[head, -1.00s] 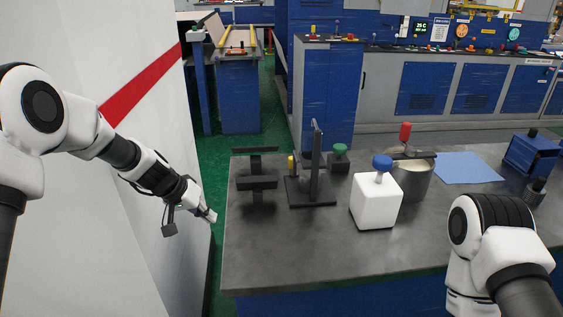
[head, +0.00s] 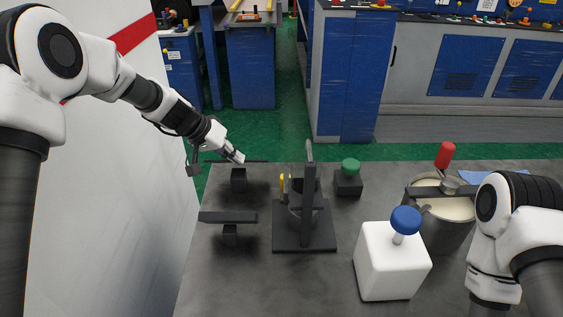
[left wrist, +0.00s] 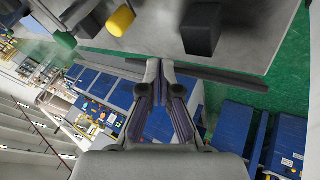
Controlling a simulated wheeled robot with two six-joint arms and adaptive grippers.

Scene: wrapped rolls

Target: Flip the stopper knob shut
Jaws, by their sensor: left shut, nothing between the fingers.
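Several coloured knobs show, and I cannot tell which is the stopper knob. A yellow knob (head: 282,184) sits on the left of a dark upright stand (head: 305,232); it also shows in the left wrist view (left wrist: 120,20). A green knob (head: 351,166) tops a small black block. A blue knob (head: 406,220) tops a white block (head: 391,262). A red handle (head: 445,155) rises over a grey pot (head: 440,232). My left gripper (head: 238,157) is shut and empty by the table's back left edge, left of the stand and apart from the yellow knob. My right gripper is out of view.
Two black bar-topped posts stand at the table's left, one behind (head: 238,180) and one in front (head: 228,217). The grey table (head: 255,290) is bare at its front left. A white wall lies left, blue cabinets (head: 346,75) behind.

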